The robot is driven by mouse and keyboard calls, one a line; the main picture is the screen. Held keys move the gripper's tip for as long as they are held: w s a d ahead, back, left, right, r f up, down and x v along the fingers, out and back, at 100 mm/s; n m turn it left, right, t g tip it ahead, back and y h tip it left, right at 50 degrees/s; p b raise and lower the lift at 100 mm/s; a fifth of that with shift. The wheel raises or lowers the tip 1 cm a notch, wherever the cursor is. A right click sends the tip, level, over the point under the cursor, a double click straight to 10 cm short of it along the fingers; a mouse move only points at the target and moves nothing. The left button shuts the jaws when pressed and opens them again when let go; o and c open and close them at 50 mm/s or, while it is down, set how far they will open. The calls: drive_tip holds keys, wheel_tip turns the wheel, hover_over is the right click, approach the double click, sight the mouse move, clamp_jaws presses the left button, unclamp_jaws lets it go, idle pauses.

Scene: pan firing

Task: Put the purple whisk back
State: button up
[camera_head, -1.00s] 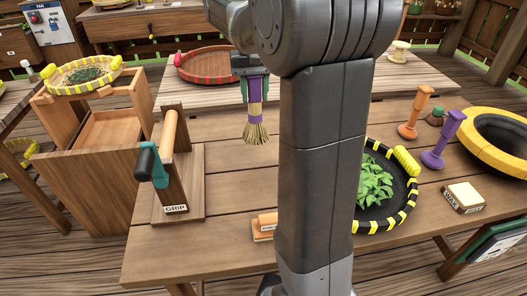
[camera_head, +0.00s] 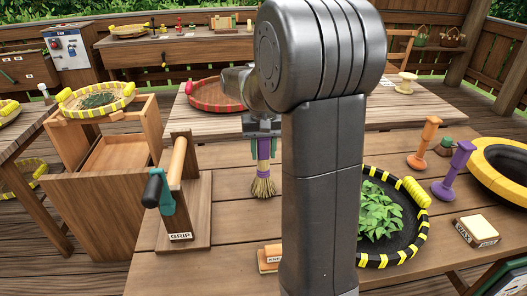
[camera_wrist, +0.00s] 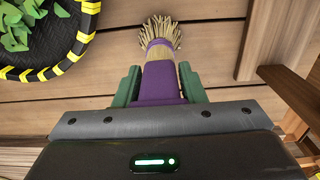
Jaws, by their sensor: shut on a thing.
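My gripper (camera_head: 263,150) is shut on the purple whisk (camera_head: 262,172). The whisk hangs upright with its straw bristles down, over the wooden table between the GRIP stand and the black pan. Whether the bristle tips touch the table is unclear. The wrist view shows the purple band and bristles (camera_wrist: 160,48) between the green fingers of my gripper (camera_wrist: 160,85). A purple post (camera_head: 455,170) with a wide foot stands at the table's right, beside an orange post (camera_head: 424,143).
The GRIP stand (camera_head: 185,195) with a wooden bar is left of the whisk. A yellow-black pan of leaves (camera_head: 384,262) lies right, partly behind my arm. A labelled block (camera_head: 270,257) is at the front edge. A red tray (camera_head: 215,107) sits on the back table.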

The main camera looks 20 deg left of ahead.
drive_tip(key=shift+f, duration=0.2)
drive_tip(key=shift+f, duration=0.15)
drive_tip(key=o, duration=1.1)
drive_tip(key=shift+f+b, duration=0.15)
drive_tip(key=shift+b, duration=0.5)
drive_tip(key=r, duration=0.4)
drive_tip(key=r+p, duration=0.1)
drive_tip(key=r, duration=0.4)
drive_tip(key=r+p, duration=0.1)
drive_tip(key=r, duration=0.4)
drive_tip(key=shift+s+a, duration=0.15)
drive_tip(key=shift+a, duration=0.2)
